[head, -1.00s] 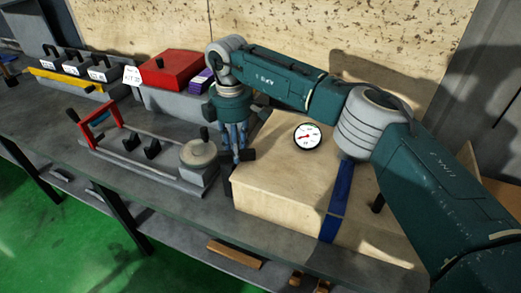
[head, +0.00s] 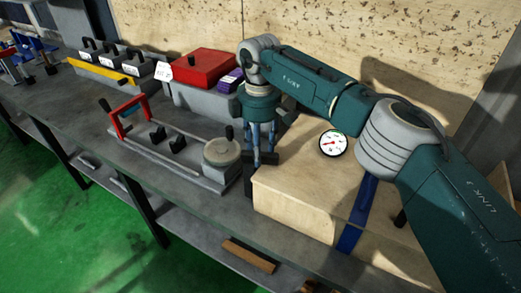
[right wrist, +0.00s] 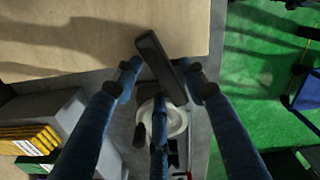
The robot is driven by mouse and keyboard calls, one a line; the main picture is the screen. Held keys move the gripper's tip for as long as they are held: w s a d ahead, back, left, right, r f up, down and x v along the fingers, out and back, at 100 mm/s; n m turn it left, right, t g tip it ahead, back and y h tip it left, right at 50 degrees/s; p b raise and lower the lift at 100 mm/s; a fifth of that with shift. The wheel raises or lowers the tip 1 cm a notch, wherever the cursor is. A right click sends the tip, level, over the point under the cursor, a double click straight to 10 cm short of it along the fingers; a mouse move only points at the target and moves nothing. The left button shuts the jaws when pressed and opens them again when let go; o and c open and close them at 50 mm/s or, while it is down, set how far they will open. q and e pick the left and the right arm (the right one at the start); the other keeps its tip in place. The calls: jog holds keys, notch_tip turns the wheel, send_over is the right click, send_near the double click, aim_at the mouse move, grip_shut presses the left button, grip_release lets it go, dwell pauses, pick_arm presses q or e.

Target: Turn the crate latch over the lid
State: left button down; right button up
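The wooden crate (head: 290,205) stands on the bench at the right, with its pale lid (head: 305,165) on top. My right gripper (head: 262,155) points down at the crate's left edge. In the right wrist view a dark bar, apparently the latch (right wrist: 160,65), lies tilted between the blue fingertips of my right gripper (right wrist: 163,80). It overlaps the edge of the wooden surface in that picture. The fingers are around the bar, but I cannot tell whether they press on it. In the head view the fingers partly hide the latch. My left gripper is not in view.
A round gauge (head: 333,143) and a blue strap (head: 358,215) are on the crate. Left of it is a grey fixture with a round disc (head: 221,152) and a red handle (head: 130,115). A red box (head: 203,68) stands behind. My right arm spans above the crate.

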jog(key=shift+f, duration=0.1)
notch_tip(320, 180, up, 12)
dwell(0.6)
jog(key=shift+s, duration=0.1)
